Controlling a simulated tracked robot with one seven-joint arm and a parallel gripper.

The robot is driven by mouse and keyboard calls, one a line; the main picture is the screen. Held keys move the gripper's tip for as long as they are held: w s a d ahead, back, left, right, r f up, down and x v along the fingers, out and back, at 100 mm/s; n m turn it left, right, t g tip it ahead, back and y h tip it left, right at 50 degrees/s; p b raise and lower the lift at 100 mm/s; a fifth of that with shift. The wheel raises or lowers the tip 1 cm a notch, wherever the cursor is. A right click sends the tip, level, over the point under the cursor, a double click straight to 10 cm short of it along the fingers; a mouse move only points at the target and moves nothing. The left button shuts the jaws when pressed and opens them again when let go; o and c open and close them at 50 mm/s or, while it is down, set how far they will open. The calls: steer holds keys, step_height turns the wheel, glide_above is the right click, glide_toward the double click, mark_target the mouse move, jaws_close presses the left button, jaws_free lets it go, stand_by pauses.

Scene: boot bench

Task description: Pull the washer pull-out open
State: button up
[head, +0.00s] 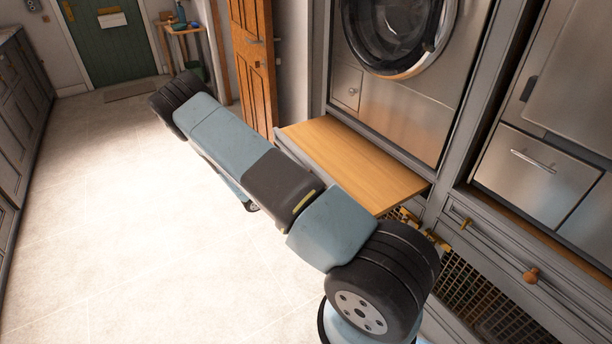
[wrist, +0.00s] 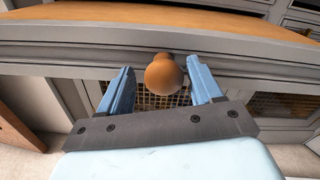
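The washer pull-out (head: 350,160) is a wooden-topped board under the washing machine (head: 395,70). It stands out from the cabinet, its wooden top showing in the head view. My gripper (wrist: 162,85) is open, one blue finger on each side of the knob. A gap shows between each finger and the knob. My gripper is hidden in the head view.
A drawer with a wooden knob (head: 531,275) and a steel-fronted unit (head: 535,170) stand to the right. Mesh panels (head: 485,305) show below. An orange wooden door (head: 252,60) stands open behind my arm. The pale floor (head: 120,220) to the left is clear.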

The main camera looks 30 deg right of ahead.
steer(key=shift+s+r, duration=0.1)
steer(key=s+a, duration=0.1)
steer(key=a, duration=1.2)
steer(key=shift+s+a, duration=0.2)
steer(key=shift+a, duration=0.15)
steer(key=s+d+r+m+g+y, duration=0.1)
steer(key=s+r+m+y, duration=0.3)
steer(key=r, duration=0.5)
steer(key=s+d+r+m+g+y, duration=0.1)
steer(key=s+r+m+g+y, duration=0.3)
steer(key=r, duration=0.6)
steer(key=s+d+r+m+t+y, duration=0.1)
steer(key=s+r+m+y, duration=0.3)
steer(key=r, duration=0.5)
steer(key=s+a+r+m+t+y, duration=0.3)
steer(key=s+r+m+t+y, duration=0.3)
steer(key=s+r, duration=1.2)
steer(key=shift+s+a+r+m+t, duration=0.15)
steer(key=shift+s+m+t, duration=0.75)
steer(key=shift+s+m, duration=0.95)
